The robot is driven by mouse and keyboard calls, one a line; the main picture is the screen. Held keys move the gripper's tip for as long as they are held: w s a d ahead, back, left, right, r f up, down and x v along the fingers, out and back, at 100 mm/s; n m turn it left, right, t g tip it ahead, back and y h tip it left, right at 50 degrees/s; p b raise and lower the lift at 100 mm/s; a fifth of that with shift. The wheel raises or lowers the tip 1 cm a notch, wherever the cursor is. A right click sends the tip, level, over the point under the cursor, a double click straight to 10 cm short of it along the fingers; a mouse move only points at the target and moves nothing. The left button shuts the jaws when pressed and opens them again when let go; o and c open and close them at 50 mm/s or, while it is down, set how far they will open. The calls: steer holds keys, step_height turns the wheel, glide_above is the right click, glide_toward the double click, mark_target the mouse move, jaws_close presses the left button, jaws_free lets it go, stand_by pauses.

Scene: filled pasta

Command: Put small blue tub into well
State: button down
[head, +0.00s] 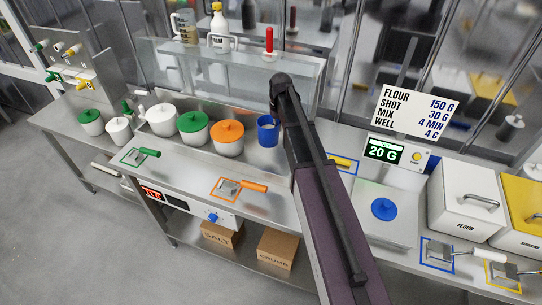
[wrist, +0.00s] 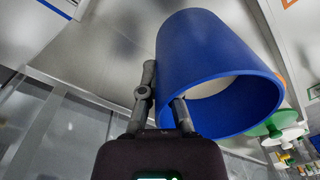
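The small blue tub (head: 268,130) stands open and upright at the back of the steel counter, just left of my arm, with something whitish inside. It fills much of the wrist view (wrist: 205,50), its round mouth facing the camera. My gripper (wrist: 165,85) straddles the tub's wall at the rim, one finger along the outside and one at the mouth, and looks closed on the wall. In the head view my arm hides the fingers. I cannot tell whether the tub touches the counter. I cannot clearly pick out the well.
An orange-lidded pot (head: 227,138) stands close left of the tub, with a green-lidded pot (head: 193,128) beyond. A flour bin (head: 465,205) stands right. A glass shelf (head: 225,68) is behind.

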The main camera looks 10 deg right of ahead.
step_height(320, 180, down, 6)
steer(key=b, duration=0.6)
steer(key=shift+d, duration=0.2)
steer(key=shift+f, duration=0.2)
steer(key=shift+f+b, duration=1.8)
steer(key=shift+b, duration=0.1)
steer(key=shift+f, duration=0.15)
steer(key=c, duration=0.8)
jaws_free()
steer(key=shift+r, duration=0.2)
step_height(320, 180, up, 12)
steer(key=p, duration=1.2)
steer(key=shift+d, duration=0.25)
